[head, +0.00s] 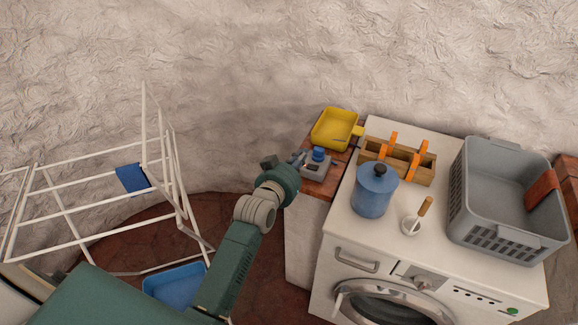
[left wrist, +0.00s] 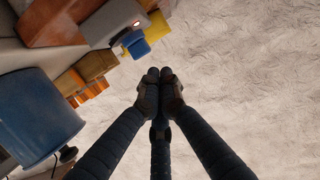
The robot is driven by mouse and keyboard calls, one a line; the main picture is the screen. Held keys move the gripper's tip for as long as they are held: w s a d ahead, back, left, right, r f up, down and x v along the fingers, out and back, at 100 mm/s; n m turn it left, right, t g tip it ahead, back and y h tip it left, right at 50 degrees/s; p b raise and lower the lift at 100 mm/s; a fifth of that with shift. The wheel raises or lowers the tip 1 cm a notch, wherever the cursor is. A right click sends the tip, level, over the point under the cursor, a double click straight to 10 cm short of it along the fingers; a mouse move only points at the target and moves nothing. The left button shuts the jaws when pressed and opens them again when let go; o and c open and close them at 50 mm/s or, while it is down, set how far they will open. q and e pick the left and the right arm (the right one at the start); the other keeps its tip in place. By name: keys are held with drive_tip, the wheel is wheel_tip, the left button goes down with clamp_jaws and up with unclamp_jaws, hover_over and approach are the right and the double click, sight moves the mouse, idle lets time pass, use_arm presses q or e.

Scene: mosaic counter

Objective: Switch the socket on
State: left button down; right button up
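The socket (head: 316,168) is a small grey box on the reddish-brown wooden top left of the washing machine. A blue piece (head: 318,154) sits on it, and a small dark patch shows on its front. I cannot tell its switch position. My left gripper (head: 298,158) is at the socket's left edge in the head view; whether it touches is unclear. In the left wrist view its fingers (left wrist: 160,78) are together with nothing seen between them. That view also shows a blue and yellow item (left wrist: 134,43) I cannot identify surely. My right gripper is out of view.
A yellow tray (head: 334,129) lies behind the socket. A white drying rack (head: 67,209) is at left. The rough wall is behind.

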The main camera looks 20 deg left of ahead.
use_arm(q)
drive_tip(key=b+v, duration=0.1)
drive_tip(key=v, duration=0.7)
drive_tip(key=shift+f, duration=0.3)
drive_tip(key=s+d+f+g, duration=0.15)
drive_tip(key=s+f, duration=0.25)
drive_tip(key=f, duration=0.8)
drive_tip(key=s+f+g, duration=0.3)
drive_tip(key=s+f, duration=0.1)
drive_tip(key=f, duration=0.7)
drive_tip(key=s+d+f+g, duration=0.15)
drive_tip(key=s+f, duration=0.35)
drive_tip(key=f, duration=0.7)
drive_tip(key=s+a+f+m+g, duration=0.1)
drive_tip(key=s+f+g, duration=0.3)
drive_tip(key=s+f, duration=0.9)
drive_tip(key=s+a+f+g, duration=0.1)
drive_tip(key=s+f, duration=0.1)
drive_tip(key=s, duration=0.6)
drive_tip(key=s+a+f+g, duration=0.1)
drive_tip(key=s+f, duration=0.2)
drive_tip(key=s, duration=0.5)
drive_tip(key=s+a+f+m+g, duration=0.1)
drive_tip(key=s+a+f+g, duration=0.1)
drive_tip(key=s, duration=0.6)
drive_tip(key=shift+f+y, duration=0.3)
drive_tip(key=shift+f, duration=0.4)
drive_tip(key=shift+d, duration=0.1)
